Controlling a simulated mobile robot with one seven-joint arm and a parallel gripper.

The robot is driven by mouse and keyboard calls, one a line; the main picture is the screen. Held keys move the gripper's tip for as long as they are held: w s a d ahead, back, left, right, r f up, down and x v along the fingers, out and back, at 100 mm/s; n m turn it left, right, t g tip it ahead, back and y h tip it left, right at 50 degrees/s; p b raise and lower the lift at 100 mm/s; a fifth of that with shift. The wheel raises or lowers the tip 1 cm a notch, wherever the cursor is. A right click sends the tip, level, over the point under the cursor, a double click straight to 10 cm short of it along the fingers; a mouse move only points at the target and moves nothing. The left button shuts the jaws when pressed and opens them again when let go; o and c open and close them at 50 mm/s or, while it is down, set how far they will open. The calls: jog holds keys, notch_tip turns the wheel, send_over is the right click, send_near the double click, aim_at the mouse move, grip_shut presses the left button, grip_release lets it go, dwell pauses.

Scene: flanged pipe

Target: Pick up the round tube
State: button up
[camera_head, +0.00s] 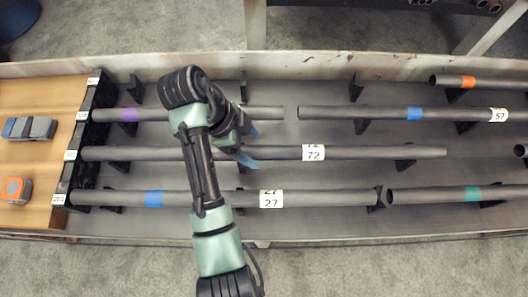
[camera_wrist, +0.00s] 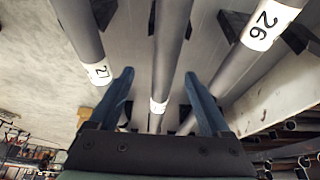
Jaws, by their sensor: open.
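Several grey round tubes lie in rows on supports; which one the task means cannot be told. The middle tube (camera_head: 370,153) carries a white "72" label. In the wrist view the middle tube (camera_wrist: 170,45) runs lengthwise between the two blue fingers. My gripper (camera_head: 250,147) is open and empty above this tube, left of its label; it also shows in the wrist view (camera_wrist: 163,95). Contact or height cannot be told. The front tube (camera_head: 225,198) has a blue band and a "27" label, also seen in the wrist view (camera_wrist: 78,30). A purple-banded tube (camera_head: 175,114) lies behind, partly hidden by my arm.
A blue-banded tube (camera_head: 350,113) labelled "57", an orange-banded tube (camera_head: 500,82) and a green-banded tube (camera_head: 430,194) lie at right. A black labelled rack (camera_head: 82,150) and wooden board (camera_head: 40,95) with small tools are left. A wall (camera_head: 300,64) borders the back.

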aim_at(260, 149)
jog(key=x, duration=0.5)
jog(key=shift+w+d+b, duration=0.15)
jog(key=shift+w+b, duration=0.2)
jog(key=shift+b, duration=0.05)
jog(key=shift+c, duration=0.2)
grip_shut()
jog(key=shift+w+r, duration=0.1)
jog(key=shift+r, duration=0.05)
dwell(0.7)
